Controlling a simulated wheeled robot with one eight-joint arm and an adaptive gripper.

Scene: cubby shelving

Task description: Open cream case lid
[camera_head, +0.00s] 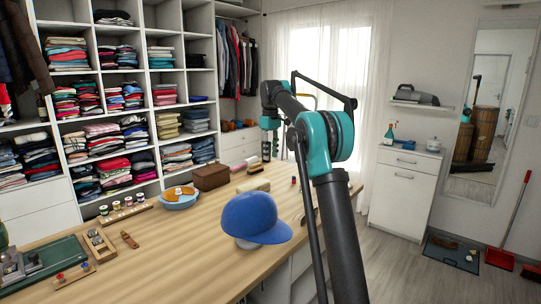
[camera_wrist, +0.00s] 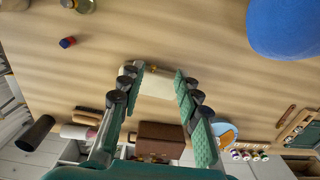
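The cream case (camera_wrist: 157,84) lies on the wooden table, small and box-shaped, with a small gold-coloured fitting on its edge. Its lid looks closed. In the head view the cream case (camera_head: 254,186) sits between the brown box and the blue cap. My gripper (camera_wrist: 155,76) is open, its two green-padded fingers spread on either side of the case in the wrist view; nothing is held. I cannot tell how far above the case the fingertips are. In the head view my gripper (camera_head: 267,150) is small and partly hidden by my arm.
A blue cap (camera_head: 253,216) stands at the table's front. A brown box (camera_head: 210,177) and a blue bowl (camera_head: 180,199) are towards the shelves. A small red and blue item (camera_wrist: 67,42) and bottles lie nearby. Bare wood surrounds the case.

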